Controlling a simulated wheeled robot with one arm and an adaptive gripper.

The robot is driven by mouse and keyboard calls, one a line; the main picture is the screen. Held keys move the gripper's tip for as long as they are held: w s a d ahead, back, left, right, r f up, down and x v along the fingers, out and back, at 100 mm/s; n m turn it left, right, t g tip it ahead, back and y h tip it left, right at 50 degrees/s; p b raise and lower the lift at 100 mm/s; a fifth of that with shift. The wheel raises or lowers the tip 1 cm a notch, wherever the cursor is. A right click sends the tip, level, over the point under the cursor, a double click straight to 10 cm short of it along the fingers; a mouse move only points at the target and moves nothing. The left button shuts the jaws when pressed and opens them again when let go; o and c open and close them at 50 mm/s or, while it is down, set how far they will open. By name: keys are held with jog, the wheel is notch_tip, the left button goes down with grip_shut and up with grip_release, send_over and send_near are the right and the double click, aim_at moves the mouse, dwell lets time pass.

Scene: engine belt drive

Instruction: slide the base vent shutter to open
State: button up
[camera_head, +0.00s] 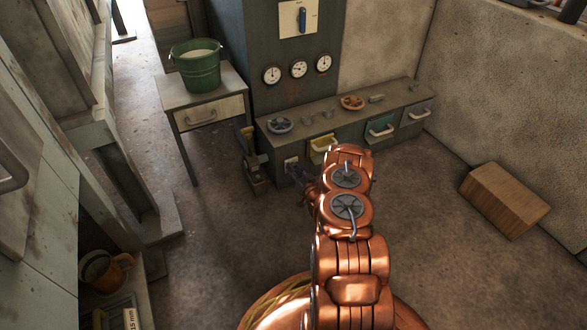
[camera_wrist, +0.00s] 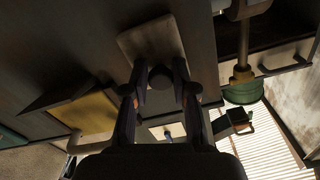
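In the wrist view a dark round knob (camera_wrist: 161,77) stands in front of a pale, flat plate (camera_wrist: 150,38) on the dark cabinet front; this looks like the vent shutter. My gripper (camera_wrist: 160,72) has one finger on each side of the knob. The fingers are close to it, but I cannot tell whether they press on it. In the head view my gripper (camera_head: 304,181) is low at the left end of the long cabinet, partly behind my copper arm. A small pale plate (camera_head: 291,163) shows just above it. The shutter's opening is not visible.
The low cabinet (camera_head: 392,104) has a yellow drawer (camera_head: 322,148) and a teal drawer (camera_head: 379,131) to the right. A dark pedal-like device (camera_head: 255,172) stands on the floor at left. A table with a green bucket (camera_head: 196,68) is farther left. A wooden block (camera_head: 503,200) lies right.

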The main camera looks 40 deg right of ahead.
jog(key=o, duration=0.4)
jog(key=shift+f, duration=0.1)
jog(key=shift+o, duration=0.2)
jog(key=s+a, duration=0.2)
jog(key=s, duration=1)
jog(key=shift+w, duration=0.1)
